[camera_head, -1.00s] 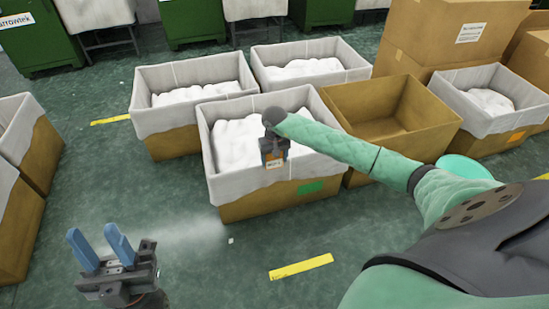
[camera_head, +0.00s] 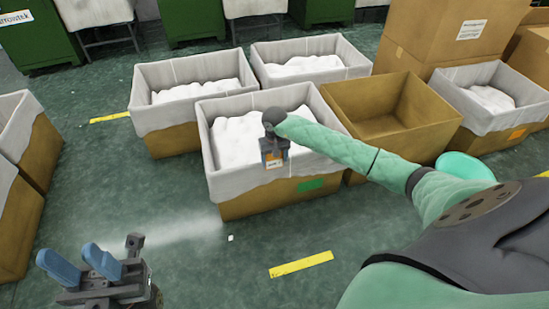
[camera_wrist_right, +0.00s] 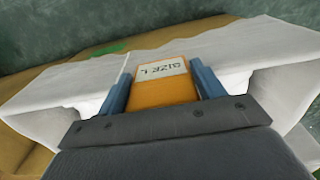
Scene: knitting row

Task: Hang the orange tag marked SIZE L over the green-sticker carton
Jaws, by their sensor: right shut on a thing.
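The carton with the green sticker (camera_head: 311,184) stands in the middle of the head view, lined with a white bag (camera_head: 228,184) folded over its rim and filled with white material. My right gripper (camera_head: 273,157) is shut on the orange tag (camera_wrist_right: 166,90), whose white label reads SIZE L in the right wrist view. The tag is at the carton's front rim, over the liner; whether it touches the rim I cannot tell. My left gripper (camera_head: 82,264) is at the lower left, its blue fingers apart and empty, over the floor.
An empty, unlined carton (camera_head: 440,125) stands right of the green-sticker carton. Lined cartons stand behind it (camera_head: 172,143) and at the far right, one with an orange sticker (camera_head: 517,134). The front floor with a yellow strip (camera_head: 301,264) is clear.

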